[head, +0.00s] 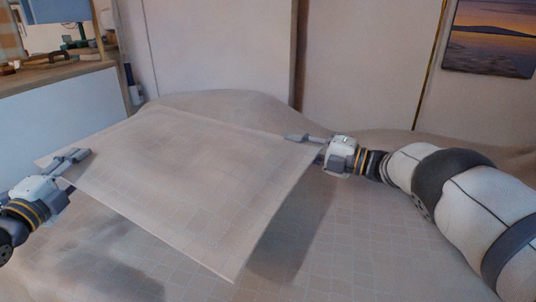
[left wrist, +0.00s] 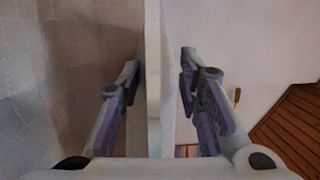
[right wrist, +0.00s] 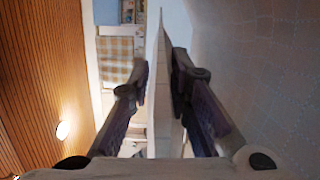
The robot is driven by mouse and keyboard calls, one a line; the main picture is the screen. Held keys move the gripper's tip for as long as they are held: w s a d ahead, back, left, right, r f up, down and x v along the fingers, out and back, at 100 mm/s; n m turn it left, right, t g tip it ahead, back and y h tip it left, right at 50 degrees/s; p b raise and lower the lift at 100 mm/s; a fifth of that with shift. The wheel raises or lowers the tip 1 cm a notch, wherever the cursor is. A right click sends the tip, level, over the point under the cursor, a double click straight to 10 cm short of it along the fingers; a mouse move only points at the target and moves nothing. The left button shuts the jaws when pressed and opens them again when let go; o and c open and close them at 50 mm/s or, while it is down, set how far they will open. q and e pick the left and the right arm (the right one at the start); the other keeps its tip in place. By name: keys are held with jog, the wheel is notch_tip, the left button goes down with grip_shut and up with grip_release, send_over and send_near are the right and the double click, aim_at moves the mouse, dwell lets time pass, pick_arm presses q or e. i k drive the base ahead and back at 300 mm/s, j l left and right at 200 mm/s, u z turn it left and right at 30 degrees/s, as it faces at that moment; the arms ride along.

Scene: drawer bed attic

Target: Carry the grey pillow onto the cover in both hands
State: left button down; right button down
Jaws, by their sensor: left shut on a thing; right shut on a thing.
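The pillow (head: 195,180) is a flat, pale grey-beige slab with a faint square pattern. It is held tilted above the bed cover (head: 350,235), which has a similar pattern, and casts a shadow on it. My left gripper (head: 72,158) is shut on the pillow's left edge. My right gripper (head: 305,138) is shut on its right edge. In the left wrist view the pillow (left wrist: 153,80) stands edge-on between the fingers. In the right wrist view the pillow (right wrist: 162,90) also shows edge-on between the fingers. The cover directly under the pillow is hidden.
A wooden-topped white cabinet (head: 60,105) with small items stands at the left. A dark bottle (head: 133,85) is beside it. A pale wall with a picture (head: 492,38) closes off the back. The cover is bare at the front and right.

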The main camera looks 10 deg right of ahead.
aim_at(441, 268)
jog(key=k+z, duration=0.2)
jog(key=z, duration=0.25)
jog(key=k+z, duration=0.2)
jog(key=z, duration=0.3)
jog(key=k+l+z, duration=0.15)
jog(key=z, duration=0.3)
